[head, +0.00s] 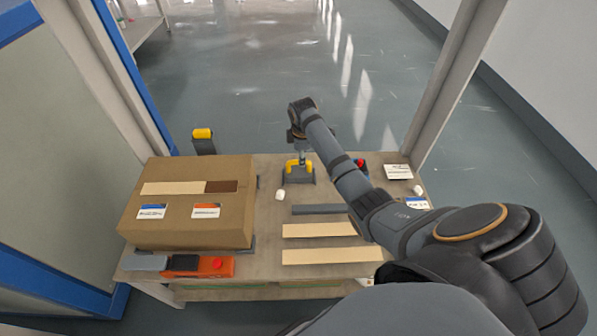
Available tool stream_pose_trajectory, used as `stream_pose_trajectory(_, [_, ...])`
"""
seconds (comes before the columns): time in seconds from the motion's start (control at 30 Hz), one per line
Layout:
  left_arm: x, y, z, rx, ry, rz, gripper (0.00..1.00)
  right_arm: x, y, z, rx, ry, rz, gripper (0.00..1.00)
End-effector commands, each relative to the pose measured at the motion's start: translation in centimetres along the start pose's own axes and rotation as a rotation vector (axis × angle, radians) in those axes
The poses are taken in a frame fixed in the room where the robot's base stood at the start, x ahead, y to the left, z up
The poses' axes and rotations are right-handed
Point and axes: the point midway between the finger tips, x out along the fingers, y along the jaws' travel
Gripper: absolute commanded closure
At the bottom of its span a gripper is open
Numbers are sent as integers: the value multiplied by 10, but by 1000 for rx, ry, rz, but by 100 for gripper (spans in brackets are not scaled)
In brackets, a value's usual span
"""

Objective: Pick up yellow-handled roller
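A tool with a yellow handle (291,165) and a grey base stands near the back middle of the wooden table (262,215); it looks like the roller. My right arm reaches in from the lower right. My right gripper (302,152) points down just over the yellow handle, and its fingers are small and partly hidden by the wrist. I cannot tell whether they touch the handle or are open or shut. My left gripper is not in view.
A large cardboard box (190,225) fills the table's left side. A yellow-topped dark item (203,141) stands behind it. An orange-and-black tool (205,266) lies in front. Flat strips (320,230), a white piece (280,195) and cards (398,172) lie about. Posts flank the table.

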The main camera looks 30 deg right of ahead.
Motion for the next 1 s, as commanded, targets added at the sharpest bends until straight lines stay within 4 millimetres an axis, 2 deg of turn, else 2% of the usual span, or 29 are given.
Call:
stream_pose_trajectory(0.1, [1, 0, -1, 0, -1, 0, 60, 5, 0, -1, 0, 1, 0, 56])
stream_pose_trajectory(0.3, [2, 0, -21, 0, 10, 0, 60, 40, -1, -4, 0, 2, -1, 56])
stream_pose_trajectory(0.4, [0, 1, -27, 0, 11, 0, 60, 50, -1, -4, 0, 1, 1, 56])
stream_pose_trajectory(0.67, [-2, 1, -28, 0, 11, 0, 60, 51, 0, -3, 0, 1, 1, 57])
stream_pose_trajectory(0.9, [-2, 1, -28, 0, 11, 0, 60, 51, 0, -3, 0, 1, 1, 90])
stream_pose_trajectory(1.0, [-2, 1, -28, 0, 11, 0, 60, 51, 0, -3, 0, 1, 1, 100])
